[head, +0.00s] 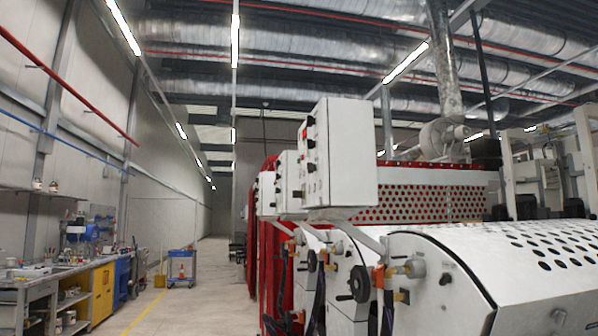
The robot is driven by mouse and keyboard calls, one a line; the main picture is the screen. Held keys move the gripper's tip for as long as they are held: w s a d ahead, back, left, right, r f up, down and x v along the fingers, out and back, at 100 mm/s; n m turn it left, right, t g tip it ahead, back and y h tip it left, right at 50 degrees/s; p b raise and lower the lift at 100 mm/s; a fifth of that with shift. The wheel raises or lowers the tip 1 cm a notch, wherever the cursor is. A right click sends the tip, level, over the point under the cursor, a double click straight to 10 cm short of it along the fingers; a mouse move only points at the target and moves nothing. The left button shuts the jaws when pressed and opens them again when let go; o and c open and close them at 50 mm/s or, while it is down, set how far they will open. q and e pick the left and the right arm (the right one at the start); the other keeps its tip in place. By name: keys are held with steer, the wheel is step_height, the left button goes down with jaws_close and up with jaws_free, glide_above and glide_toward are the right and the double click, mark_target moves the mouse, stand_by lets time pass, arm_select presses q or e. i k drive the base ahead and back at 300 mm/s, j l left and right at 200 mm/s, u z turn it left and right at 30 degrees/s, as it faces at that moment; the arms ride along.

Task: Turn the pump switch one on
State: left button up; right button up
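A white control box (348,153) stands above the roller coater on the right. Its narrow panel (313,160) faces left and carries red and black knobs or buttons, seen at a steep angle. Two more white boxes, a nearer one (288,180) and a farther one (265,193), stand behind it in a row, with small dark controls on their panels. The labels are too small to read, so I cannot tell which control is pump switch one or how it is set. Neither of my grippers shows in this view.
The roller coater's white perforated cover (530,262) fills the lower right. Black handwheels (360,284) and hoses stick out on its aisle side. The aisle floor (205,290) is clear. A blue cart (181,266) stands farther back; a workbench (40,290) lines the left wall.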

mark_target(311, 167)
steer(key=i+j+z, duration=0.15)
steer(key=j, duration=0.25)
steer(key=i+j+z, duration=0.15)
steer(key=j, duration=0.25)
steer(key=i+j+z, duration=0.1)
steer(key=j, duration=0.3)
steer(key=i+j+z, duration=0.15)
steer(key=j, duration=0.3)
